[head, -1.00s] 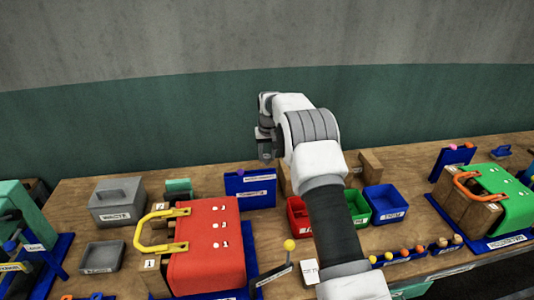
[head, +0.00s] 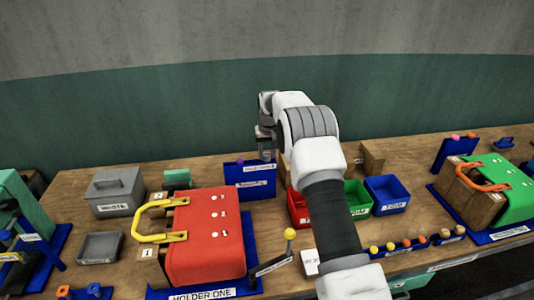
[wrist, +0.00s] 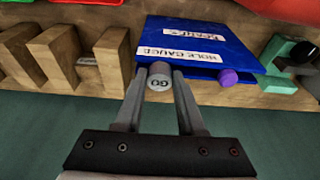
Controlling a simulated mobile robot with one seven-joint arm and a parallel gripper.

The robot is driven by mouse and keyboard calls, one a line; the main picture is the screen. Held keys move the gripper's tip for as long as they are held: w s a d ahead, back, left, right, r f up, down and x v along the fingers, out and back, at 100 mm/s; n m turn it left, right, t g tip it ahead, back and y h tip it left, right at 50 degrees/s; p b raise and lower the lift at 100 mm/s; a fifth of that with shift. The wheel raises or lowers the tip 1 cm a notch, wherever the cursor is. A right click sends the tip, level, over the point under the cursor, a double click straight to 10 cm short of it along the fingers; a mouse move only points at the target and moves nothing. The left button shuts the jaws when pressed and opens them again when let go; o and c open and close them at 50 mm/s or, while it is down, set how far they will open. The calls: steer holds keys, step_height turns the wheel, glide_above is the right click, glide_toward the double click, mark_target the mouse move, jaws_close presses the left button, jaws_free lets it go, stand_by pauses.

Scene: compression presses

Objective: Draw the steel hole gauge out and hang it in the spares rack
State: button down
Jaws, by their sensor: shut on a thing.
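The steel hole gauge (wrist: 159,83) shows in the wrist view as a short grey cylinder marked GO, between the fingertips. My gripper (wrist: 159,74) is shut on it. The spares rack (wrist: 195,58) is a blue upright panel with HOLE GAUGE and SPARES labels, and the gauge overlaps its left edge in this view. I cannot tell whether they touch. A purple knob (wrist: 228,77) sticks out of the rack on the right. In the head view my gripper (head: 266,154) is at the right end of the rack (head: 248,180). The gauge is not clear there.
A red press (head: 205,240) with a yellow handle stands left of the rack, and grey bins (head: 116,192) lie beyond it. Red, green and blue trays (head: 386,195) stand to the right. Wooden blocks (wrist: 60,55) stand beside the rack. A green press (head: 505,185) is far right.

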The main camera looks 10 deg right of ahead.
steer(key=shift+c, duration=2.2)
jaws_free()
steer(key=shift+r, duration=0.1)
steer(key=b+v, duration=0.2)
steer(key=v, duration=1.5)
steer(key=s+r, duration=0.8)
steer(key=s, duration=0.1)
steer(key=s+r+t, duration=0.2)
steer(key=s+r, duration=0.2)
steer(key=s, duration=1)
steer(key=s+f, duration=0.4)
steer(key=s, duration=0.6)
steer(key=s+f, duration=0.4)
steer(key=s, duration=0.7)
steer(key=shift+s+f+t, duration=0.25)
steer(key=shift+f+t, duration=0.05)
steer(key=shift+t, duration=0.1)
